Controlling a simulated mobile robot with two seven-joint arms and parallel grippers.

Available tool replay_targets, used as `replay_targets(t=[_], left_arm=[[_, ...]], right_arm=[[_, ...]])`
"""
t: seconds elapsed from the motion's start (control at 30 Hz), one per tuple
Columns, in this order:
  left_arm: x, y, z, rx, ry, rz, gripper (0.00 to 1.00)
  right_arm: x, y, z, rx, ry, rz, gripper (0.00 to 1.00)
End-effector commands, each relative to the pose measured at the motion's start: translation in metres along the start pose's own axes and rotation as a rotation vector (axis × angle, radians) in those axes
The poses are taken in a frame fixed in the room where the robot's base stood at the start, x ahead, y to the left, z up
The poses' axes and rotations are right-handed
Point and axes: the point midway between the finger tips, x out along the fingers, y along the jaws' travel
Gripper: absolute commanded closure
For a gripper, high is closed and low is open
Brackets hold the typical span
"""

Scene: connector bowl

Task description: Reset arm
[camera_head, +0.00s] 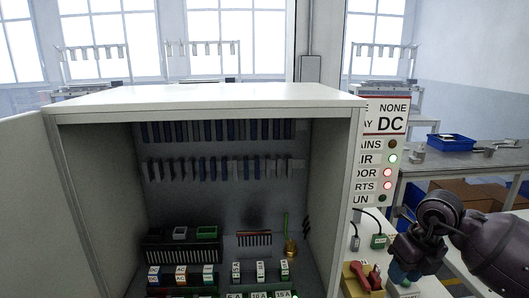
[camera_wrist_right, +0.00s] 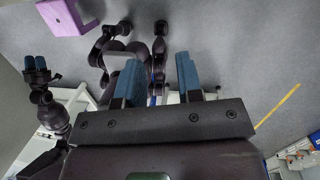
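My right gripper (camera_head: 405,275) is at the lower right in the head view, to the right of the cabinet, with its dark wrist bent and blue fingertips low. In the right wrist view my right gripper (camera_wrist_right: 158,82) has its two blue fingers apart with nothing between them. An arm with two blue fingers close together, which looks like my left gripper (camera_wrist_right: 36,68), is at the left edge of that view. It is too small to tell whether it is open. The left gripper does not show in the head view.
An open grey cabinet (camera_head: 210,98) with rows of connectors fills the middle, its door (camera_head: 30,200) swung left. A status panel (camera_head: 385,150) stands beside it. A red switch (camera_head: 366,275) on a yellow box is near the right gripper. A purple stool (camera_wrist_right: 62,16) stands on the floor.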

Motion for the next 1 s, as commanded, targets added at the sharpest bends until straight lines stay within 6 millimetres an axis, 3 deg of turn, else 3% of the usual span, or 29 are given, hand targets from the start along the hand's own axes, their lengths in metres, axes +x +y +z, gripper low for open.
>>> replay_targets(t=[0.17,0.37,0.5,0.6,0.7,0.83,0.93,1.0], left_arm=[[0.003,0.001,-0.006,0.002,0.012,0.002,0.57],[0.004,0.001,-0.01,0.002,0.02,0.003,0.57],[0.003,0.0,-0.007,0.002,0.015,0.002,0.57],[0.002,0.0,-0.005,0.001,0.01,0.001,0.57],[0.0,0.0,-0.001,0.0,0.003,0.0,0.57],[-0.002,0.0,0.003,-0.001,-0.005,-0.001,0.57],[-0.001,0.0,0.003,-0.001,-0.006,-0.001,0.57],[-0.001,0.0,0.002,0.0,-0.004,-0.001,0.57]], right_arm=[[-0.007,0.039,0.017,-0.077,-0.116,0.234,0.67],[-0.039,0.101,0.038,-0.119,-0.298,0.61,0.67],[-0.063,0.137,0.048,-0.062,-0.421,0.903,0.67],[-0.079,0.151,0.053,0.034,-0.503,1.108,0.67],[-0.09,0.155,0.059,0.182,-0.578,1.297,0.67],[-0.092,0.142,0.066,0.451,-0.661,1.507,0.67],[-0.078,0.12,0.068,0.725,-0.704,1.626,0.67],[-0.059,0.1,0.065,0.949,-0.72,1.682,0.67]])
